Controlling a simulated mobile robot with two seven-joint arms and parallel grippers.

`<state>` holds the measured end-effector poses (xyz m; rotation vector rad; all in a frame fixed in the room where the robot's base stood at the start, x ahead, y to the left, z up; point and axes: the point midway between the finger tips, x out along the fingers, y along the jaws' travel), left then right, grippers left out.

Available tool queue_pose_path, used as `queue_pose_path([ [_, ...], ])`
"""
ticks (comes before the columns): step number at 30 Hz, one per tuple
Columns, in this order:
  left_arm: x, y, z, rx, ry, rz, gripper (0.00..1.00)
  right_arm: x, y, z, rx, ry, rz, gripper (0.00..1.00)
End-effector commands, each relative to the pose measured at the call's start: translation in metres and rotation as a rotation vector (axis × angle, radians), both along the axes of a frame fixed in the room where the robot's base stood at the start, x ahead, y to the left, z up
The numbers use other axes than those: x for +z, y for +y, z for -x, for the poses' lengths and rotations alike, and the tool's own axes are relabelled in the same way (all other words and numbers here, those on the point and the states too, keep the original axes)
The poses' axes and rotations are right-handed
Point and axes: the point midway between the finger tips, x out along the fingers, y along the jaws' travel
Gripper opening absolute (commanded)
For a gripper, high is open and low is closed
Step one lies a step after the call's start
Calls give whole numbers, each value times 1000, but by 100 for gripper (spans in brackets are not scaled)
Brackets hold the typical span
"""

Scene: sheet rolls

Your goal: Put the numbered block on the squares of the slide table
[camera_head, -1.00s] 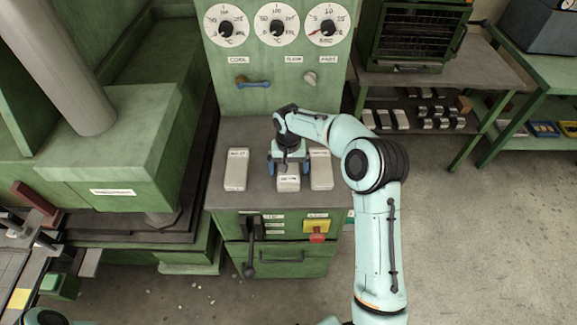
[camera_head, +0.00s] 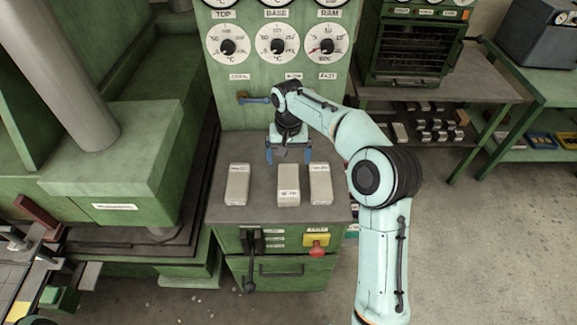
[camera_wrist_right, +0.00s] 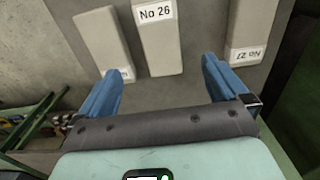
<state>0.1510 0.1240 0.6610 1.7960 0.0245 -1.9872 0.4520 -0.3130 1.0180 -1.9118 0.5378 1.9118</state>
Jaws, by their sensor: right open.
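Three pale grey blocks lie side by side on the grey top of a green cabinet. The middle block (camera_head: 288,182) has its label at the near end; in the right wrist view this label (camera_wrist_right: 156,12) reads "No 26". The left block (camera_head: 237,185) shows as "No 27" in the wrist view (camera_wrist_right: 249,35). The right block's (camera_head: 320,185) number is unreadable. My right gripper (camera_head: 289,157) is open and empty, its blue fingers just beyond the middle block's far end. A grey table with a yellow square (camera_head: 18,312), perhaps the slide table, is partly cut off at lower left. My left gripper is not visible.
A dial panel (camera_head: 228,100) with a blue-handled lever (camera_head: 256,100) rises behind the blocks. A green press (camera_head: 110,190) stands left. A red button (camera_head: 317,249) and a black handle (camera_head: 248,270) are on the cabinet front. Small blocks lie on a shelf at right.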

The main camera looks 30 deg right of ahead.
Motion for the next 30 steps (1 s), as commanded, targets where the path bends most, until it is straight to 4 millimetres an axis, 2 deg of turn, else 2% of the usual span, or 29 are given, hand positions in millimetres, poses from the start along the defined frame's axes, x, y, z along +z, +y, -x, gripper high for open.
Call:
queue_pose_path([
  [2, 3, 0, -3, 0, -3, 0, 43, 8, -3, 1, -4, -1, -2, 100],
  [5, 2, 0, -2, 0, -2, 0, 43, 6, -3, 1, -3, 1, 0, 100],
  [15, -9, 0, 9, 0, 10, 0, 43, -56, -2, 2, -2, 5, -1, 100],
  [23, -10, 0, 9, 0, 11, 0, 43, -77, -2, 1, -2, 2, 0, 100],
  [30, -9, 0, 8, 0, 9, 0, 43, -110, 0, -1, -2, 3, -1, 100],
])
